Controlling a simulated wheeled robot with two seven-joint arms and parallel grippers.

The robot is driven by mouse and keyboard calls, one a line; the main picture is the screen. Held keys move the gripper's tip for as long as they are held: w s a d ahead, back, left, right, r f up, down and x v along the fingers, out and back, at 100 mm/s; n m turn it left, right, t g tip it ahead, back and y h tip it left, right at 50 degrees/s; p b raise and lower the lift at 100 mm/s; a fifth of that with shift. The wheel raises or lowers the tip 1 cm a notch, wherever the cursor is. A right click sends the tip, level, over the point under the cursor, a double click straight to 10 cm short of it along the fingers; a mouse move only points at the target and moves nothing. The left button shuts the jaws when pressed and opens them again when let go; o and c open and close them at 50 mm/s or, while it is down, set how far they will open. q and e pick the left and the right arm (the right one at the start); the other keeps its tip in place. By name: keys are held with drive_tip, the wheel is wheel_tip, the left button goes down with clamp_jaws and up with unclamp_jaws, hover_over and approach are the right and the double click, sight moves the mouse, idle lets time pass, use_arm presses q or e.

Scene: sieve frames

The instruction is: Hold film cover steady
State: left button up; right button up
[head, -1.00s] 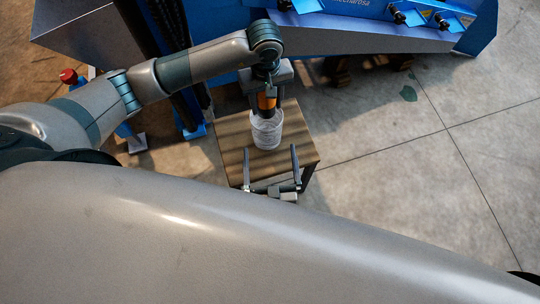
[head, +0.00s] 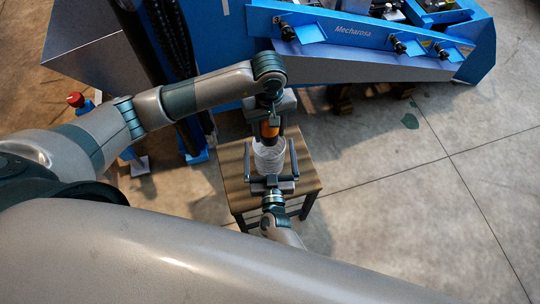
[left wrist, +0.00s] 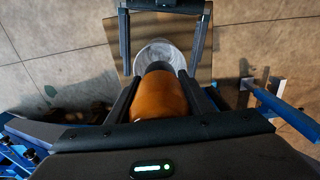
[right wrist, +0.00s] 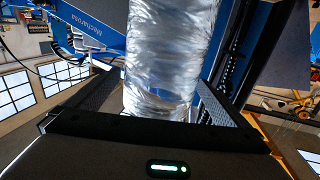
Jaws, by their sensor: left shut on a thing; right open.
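The film cover (head: 268,158) is a whitish, crinkled, translucent cylinder standing on a small wooden table. It fills the middle of the right wrist view (right wrist: 165,55) and its rim shows in the left wrist view (left wrist: 150,52). An orange cylindrical thing (head: 269,129) sits at its top and reaches into it; its lower end is hidden. My left gripper (head: 267,137) comes from above and is shut on the orange thing, which also fills its jaws in the left wrist view (left wrist: 160,98). My right gripper (head: 270,146) is open, its fingers on either side of the film cover, with gaps visible.
The wooden table (head: 233,188) has bare top around the cover. A large blue machine (head: 350,32) stands close behind, with a dark column to the left. A red knob (head: 75,99) is at the far left. The concrete floor to the right is clear.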

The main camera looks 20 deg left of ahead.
drive_tip(key=c, duration=1.1)
drive_tip(key=c, duration=0.8)
drive_tip(key=shift+c, duration=0.2)
use_arm(q)
drive_tip(key=shift+f, duration=0.2)
drive_tip(key=shift+f, duration=3.85)
drive_tip(key=o, duration=1.4)
drive_tip(key=shift+s, duration=0.1)
